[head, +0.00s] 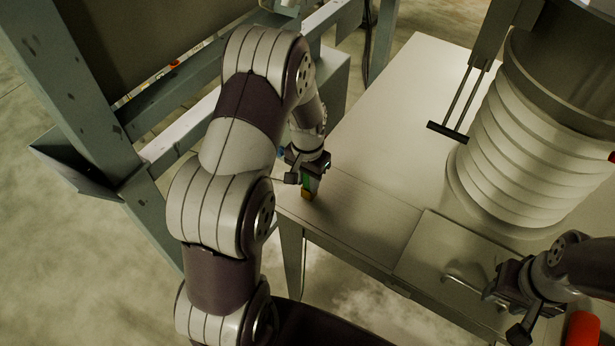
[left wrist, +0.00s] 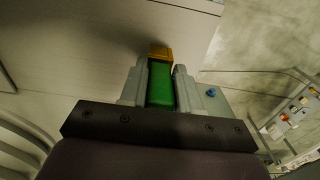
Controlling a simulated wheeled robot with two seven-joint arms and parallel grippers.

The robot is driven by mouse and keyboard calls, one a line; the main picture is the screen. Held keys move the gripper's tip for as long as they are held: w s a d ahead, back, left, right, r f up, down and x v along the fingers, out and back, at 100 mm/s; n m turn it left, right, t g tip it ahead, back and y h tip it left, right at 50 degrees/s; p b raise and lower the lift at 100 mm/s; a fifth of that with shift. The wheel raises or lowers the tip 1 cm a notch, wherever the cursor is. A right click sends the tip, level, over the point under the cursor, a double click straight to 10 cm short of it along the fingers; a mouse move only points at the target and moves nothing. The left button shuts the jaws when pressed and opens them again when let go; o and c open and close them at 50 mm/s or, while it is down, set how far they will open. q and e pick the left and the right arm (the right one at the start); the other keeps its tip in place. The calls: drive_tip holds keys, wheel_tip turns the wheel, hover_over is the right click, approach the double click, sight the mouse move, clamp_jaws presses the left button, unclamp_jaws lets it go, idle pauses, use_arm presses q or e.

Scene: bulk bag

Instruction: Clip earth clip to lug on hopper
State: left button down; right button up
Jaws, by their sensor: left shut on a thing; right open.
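My left gripper (head: 309,168) is shut on the earth clip (head: 307,188), a green piece with a yellow-orange end. In the left wrist view the clip (left wrist: 160,85) sits between the two grey fingers, its yellow-orange end pointing away from the gripper. The clip is by the left edge of the pale hopper top (head: 385,115); I cannot tell whether it touches it. The lug cannot be made out in either view. My right gripper (head: 490,295) is open at the lower right, near a metal handle on the hopper's front panel.
A ribbed pale bellows (head: 525,150) stands at the right of the top, with a dark T-shaped bar (head: 447,132) beside it. Grey steel frame beams (head: 85,90) stand at the left. A red-orange object (head: 582,329) is at the lower right. The top's middle is clear.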

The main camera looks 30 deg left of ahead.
use_arm(q)
drive_tip(key=c, duration=0.7)
unclamp_jaws()
drive_tip(key=shift+c, duration=0.2)
drive_tip(key=shift+w+r, duration=0.1)
drive_tip(key=shift+r, duration=0.2)
wheel_tip(320, 180, up, 11)
drive_tip(key=b, duration=0.3)
drive_tip(key=shift+r+b, duration=0.15)
drive_tip(key=shift+b, duration=0.2)
drive_tip(key=shift+r, duration=0.45)
drive_tip(key=shift+w, duration=0.2)
drive_tip(key=s+d+f+t+b, duration=0.1)
drive_tip(key=s+d+f+b, duration=0.7)
drive_tip(key=s+f, duration=0.5)
drive_tip(key=shift+s+f+n, duration=0.15)
drive_tip(key=shift+s+n, duration=0.2)
drive_tip(key=shift+n, duration=0.05)
